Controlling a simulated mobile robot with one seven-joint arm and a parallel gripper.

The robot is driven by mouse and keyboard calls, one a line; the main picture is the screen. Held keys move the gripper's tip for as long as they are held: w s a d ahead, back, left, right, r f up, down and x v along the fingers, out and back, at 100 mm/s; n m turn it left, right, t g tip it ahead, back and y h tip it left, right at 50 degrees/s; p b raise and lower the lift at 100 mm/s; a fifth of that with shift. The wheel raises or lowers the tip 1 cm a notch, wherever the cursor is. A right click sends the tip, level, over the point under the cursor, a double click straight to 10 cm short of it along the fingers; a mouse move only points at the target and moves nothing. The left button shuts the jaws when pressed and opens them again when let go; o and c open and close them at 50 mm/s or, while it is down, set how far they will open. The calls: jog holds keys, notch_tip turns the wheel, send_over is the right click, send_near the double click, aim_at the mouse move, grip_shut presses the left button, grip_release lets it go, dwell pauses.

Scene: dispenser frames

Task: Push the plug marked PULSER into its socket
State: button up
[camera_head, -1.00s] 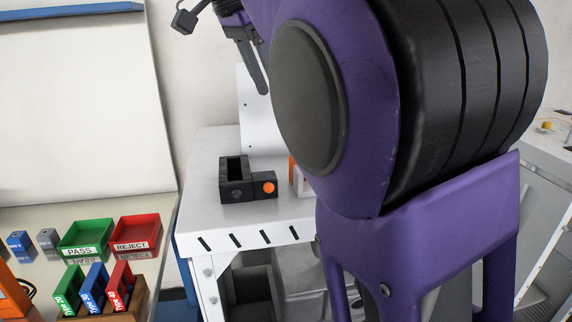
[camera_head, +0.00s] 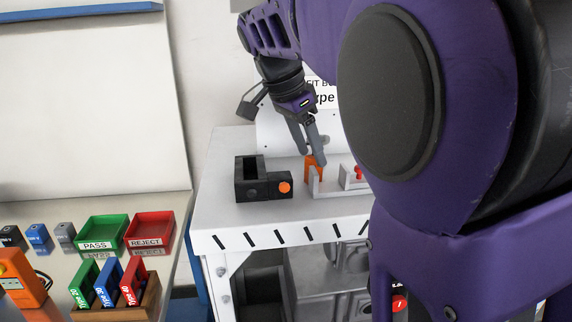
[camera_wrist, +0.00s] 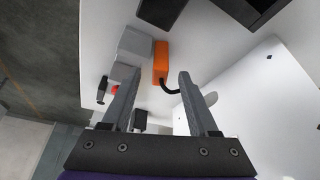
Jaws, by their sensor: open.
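No marking that reads PULSER is legible in either view, so I cannot tell which thing is that plug or which is its socket. An orange block (camera_wrist: 160,62) with a black cable shows in the wrist view, ahead of and between my fingertips. An orange piece (camera_head: 314,168) stands at a grey fixture (camera_head: 328,190) on the white table in the head view, just below my gripper (camera_head: 312,158). My gripper, also in the wrist view (camera_wrist: 157,78), has its fingers apart with nothing between them. Whether a fingertip touches the orange piece is unclear.
A black block with an orange button (camera_head: 265,184) stands left of the fixture. A red knob (camera_head: 358,174) is at its right. The left bench holds a green PASS tray (camera_head: 97,244), a red REJECT tray (camera_head: 150,240) and an orange box (camera_head: 22,278). My arm hides the table's right part.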

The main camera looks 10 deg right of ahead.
aim_at(312, 156)
jog(key=x, duration=0.3)
jog(key=shift+f, duration=0.25)
jog(key=shift+c, duration=0.2)
grip_shut()
